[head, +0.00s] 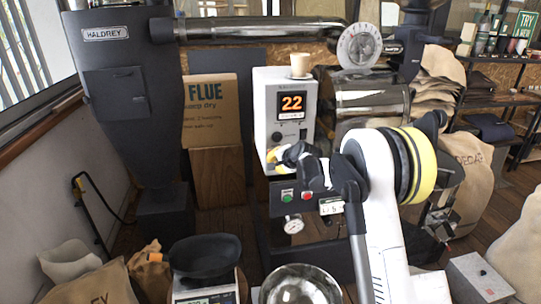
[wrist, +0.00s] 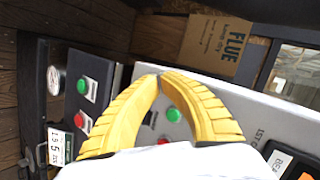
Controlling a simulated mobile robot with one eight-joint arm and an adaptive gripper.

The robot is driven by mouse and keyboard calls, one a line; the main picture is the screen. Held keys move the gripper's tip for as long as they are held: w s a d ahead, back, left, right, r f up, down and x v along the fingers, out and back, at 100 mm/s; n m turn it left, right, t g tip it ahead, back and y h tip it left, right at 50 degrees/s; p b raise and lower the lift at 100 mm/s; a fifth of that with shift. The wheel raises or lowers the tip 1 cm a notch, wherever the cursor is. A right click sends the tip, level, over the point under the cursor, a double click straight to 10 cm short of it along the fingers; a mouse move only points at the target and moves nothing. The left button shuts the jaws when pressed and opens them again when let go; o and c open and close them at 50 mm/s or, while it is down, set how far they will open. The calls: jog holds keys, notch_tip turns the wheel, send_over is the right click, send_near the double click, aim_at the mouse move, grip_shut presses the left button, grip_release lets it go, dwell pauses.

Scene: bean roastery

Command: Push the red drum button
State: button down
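Two red buttons show, and I cannot read which label says drum. One red button (head: 307,195) sits on the dark panel below the white control box, right of a green button (head: 287,195); in the wrist view this red button (wrist: 81,121) is left of my fingers. A second red button (wrist: 163,142) on the white box shows between my fingers, partly hidden, below a green button (wrist: 174,115). My gripper (wrist: 160,77) has yellow fingers with tips together and nothing held. In the head view my gripper (head: 272,156) is at the white box's lower front, above the dark panel.
The white control box (head: 270,118) shows 22 and has a beige cup (head: 300,64) on top. A small gauge (head: 293,224) sits under the dark panel. A cardboard box (head: 210,125) stands behind to the left. A black-topped scale (head: 205,258) and a metal bowl (head: 300,287) are in front.

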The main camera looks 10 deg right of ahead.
jog(key=s, duration=0.3)
jog(key=shift+s, duration=0.4)
dwell(0.3)
jog(key=s+a+r+n+g, duration=0.15)
jog(key=s+r, duration=0.25)
jog(key=s, duration=0.4)
jog(key=s+r+n+h, duration=0.1)
jog(key=s+r+n, duration=0.1)
jog(key=s+r, duration=0.35)
jog(key=s+r+n+g, duration=0.1)
jog(key=s+r+n, duration=0.15)
jog(key=s, duration=0.75)
jog(key=s+f+n+h, duration=0.1)
jog(key=s+f+n, duration=0.1)
jog(key=s, duration=1)
jog(key=s+d+f+n+g+h, duration=0.1)
jog(key=s+f+n, duration=0.1)
jog(key=s, duration=1.1)
jog(key=shift+s+d+f+n, duration=0.2)
jog(key=shift+d+f+n, duration=0.15)
jog(key=shift+n, duration=0.35)
